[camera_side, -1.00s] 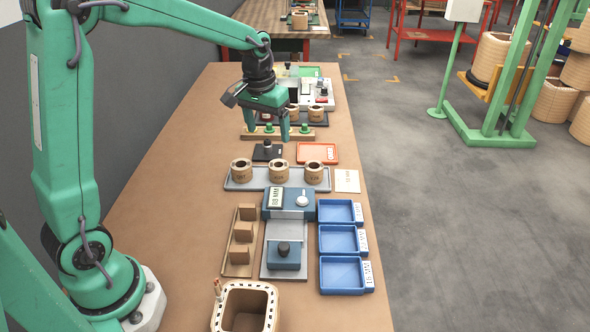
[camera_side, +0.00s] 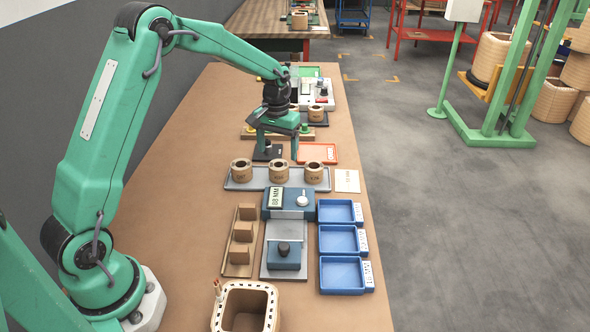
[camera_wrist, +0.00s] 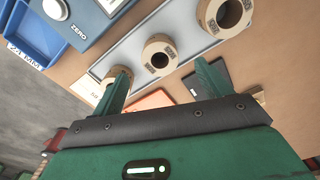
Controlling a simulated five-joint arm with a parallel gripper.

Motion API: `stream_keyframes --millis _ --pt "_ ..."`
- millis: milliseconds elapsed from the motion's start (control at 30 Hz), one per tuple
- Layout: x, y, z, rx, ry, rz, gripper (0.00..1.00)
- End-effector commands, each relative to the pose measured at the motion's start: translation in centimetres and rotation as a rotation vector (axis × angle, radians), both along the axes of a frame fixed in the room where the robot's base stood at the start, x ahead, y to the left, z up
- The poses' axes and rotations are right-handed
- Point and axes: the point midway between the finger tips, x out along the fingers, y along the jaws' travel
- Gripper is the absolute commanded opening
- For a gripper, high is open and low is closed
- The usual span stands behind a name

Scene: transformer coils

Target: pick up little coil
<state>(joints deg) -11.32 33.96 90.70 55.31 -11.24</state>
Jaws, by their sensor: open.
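Three small tan coils stand upright in a row on a grey tray (camera_side: 233,184): a left coil (camera_side: 241,171), a middle coil (camera_side: 279,172) and a right coil (camera_side: 313,172). My gripper (camera_side: 279,155) is open and empty, above and just behind the row. In the wrist view its two green fingers (camera_wrist: 160,82) are spread apart. The middle coil (camera_wrist: 159,56) shows beyond and between the fingertips there. Another coil (camera_wrist: 226,14) is at the top right, and the third (camera_wrist: 116,76) is partly hidden by the left finger.
Blue bins (camera_side: 340,211) line the right side, and a rack with tan pieces (camera_side: 240,240) is at left. The table's left is clear.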

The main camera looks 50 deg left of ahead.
Motion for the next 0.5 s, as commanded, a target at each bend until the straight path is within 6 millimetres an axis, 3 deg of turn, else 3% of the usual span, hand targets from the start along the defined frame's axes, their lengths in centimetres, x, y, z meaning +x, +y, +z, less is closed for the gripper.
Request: stream_keyframes --millis 133,500 --pt "-0.1 0.0 -1.2 -0.001 0.002 -0.001 0.77" --pt "0.0 0.0 -2.2 0.000 0.003 -0.001 0.77"
